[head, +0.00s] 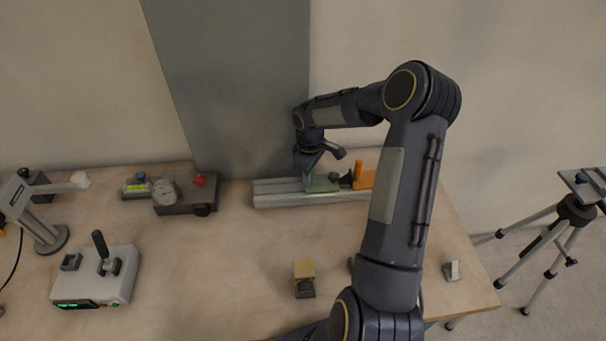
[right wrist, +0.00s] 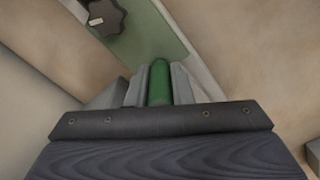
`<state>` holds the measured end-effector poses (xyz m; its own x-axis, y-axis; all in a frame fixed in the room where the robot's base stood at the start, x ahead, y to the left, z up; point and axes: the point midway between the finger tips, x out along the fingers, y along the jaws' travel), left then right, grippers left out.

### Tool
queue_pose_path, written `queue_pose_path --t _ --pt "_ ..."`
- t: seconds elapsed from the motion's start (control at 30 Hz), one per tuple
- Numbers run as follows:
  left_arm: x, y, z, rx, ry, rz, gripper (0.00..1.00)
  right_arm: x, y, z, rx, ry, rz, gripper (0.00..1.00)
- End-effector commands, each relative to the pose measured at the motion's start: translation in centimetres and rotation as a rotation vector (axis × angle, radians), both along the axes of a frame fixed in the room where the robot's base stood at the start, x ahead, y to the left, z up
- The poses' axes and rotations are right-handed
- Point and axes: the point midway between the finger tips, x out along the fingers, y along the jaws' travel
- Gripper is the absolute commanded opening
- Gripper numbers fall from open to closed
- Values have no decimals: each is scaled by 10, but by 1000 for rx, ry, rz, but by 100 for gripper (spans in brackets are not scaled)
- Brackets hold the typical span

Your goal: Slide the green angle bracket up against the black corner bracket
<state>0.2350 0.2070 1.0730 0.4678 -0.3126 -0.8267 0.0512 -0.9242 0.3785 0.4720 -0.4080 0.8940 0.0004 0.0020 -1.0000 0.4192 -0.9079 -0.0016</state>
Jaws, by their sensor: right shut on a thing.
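The green angle bracket (head: 322,184) sits on a pale grey rail (head: 275,194) at the back of the table. In the right wrist view its green plate (right wrist: 158,38) carries a black knob (right wrist: 103,17). My right gripper (head: 307,176) reaches down to its left end. In the right wrist view the gripper (right wrist: 158,85) is shut on a rounded green post of the bracket. The black corner bracket (head: 347,180) appears just right of the green one, beside an orange block (head: 364,180); I cannot tell whether the two brackets touch. My left gripper is not in view.
Left of the rail stands a grey device with a red knob (head: 199,180). A joystick box (head: 98,277) is at the front left. A small yellow-topped block (head: 304,278) lies front centre. A tripod (head: 574,212) stands right of the table. The table's left-centre is clear.

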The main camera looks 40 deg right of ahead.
Motion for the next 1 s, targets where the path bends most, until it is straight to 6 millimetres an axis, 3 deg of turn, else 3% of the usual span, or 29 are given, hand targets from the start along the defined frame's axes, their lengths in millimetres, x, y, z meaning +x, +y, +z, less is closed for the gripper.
queue_pose_path --t 0.07,0.1,0.27,0.63,1.0 --pt "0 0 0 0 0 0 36 0 -2 1 -5 1 -2 0" --pt "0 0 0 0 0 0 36 0 -2 1 -5 1 -2 21" --pt "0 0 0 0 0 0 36 0 -2 1 -5 1 -2 41" --pt "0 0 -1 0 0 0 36 1 -2 7 -5 -1 -1 41" --pt "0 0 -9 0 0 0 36 1 -2 66 -5 -3 -3 41"
